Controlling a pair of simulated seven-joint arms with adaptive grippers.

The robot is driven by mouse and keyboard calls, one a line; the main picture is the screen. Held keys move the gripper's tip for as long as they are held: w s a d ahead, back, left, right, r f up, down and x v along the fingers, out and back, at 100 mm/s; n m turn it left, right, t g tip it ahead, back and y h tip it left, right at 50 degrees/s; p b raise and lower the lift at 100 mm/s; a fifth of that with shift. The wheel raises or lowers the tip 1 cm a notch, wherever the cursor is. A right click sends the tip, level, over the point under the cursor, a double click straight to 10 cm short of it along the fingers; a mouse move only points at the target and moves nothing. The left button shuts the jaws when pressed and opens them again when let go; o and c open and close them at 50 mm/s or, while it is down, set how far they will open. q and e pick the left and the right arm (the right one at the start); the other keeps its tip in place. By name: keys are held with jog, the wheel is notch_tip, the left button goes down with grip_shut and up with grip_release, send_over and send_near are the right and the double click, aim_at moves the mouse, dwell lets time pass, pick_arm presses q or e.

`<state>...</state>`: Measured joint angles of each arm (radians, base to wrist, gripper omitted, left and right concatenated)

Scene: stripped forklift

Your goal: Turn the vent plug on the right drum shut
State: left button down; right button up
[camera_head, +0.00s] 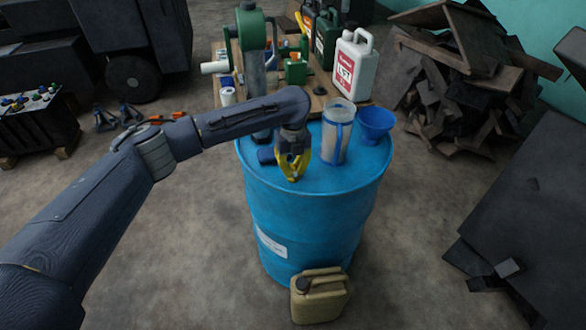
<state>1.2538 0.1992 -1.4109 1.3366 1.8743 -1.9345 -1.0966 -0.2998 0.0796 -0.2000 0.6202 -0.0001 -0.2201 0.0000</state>
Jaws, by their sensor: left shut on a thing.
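A blue drum (305,218) stands upright in the middle, with a pale label on its side. It is the only drum I can make out. My left arm comes in from the left, and its gripper (293,176) points down at the drum's top, left of centre. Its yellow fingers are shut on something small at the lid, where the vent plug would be. The fingers hide the plug, so I cannot see how far it is turned. My right gripper is not in view.
A clear measuring jug (337,132) and a blue funnel (375,122) stand on the drum, right of my gripper. A white jerrycan (353,66) stands behind on a bench. A tan canister (320,296) stands on the floor in front. Scrap wood (465,75) lies behind right.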

aim_at(293, 168)
pick_arm(q)
jog(key=shift+m, duration=0.4)
jog(key=c, duration=1.5)
grip_release()
jog(key=shift+r, duration=6)
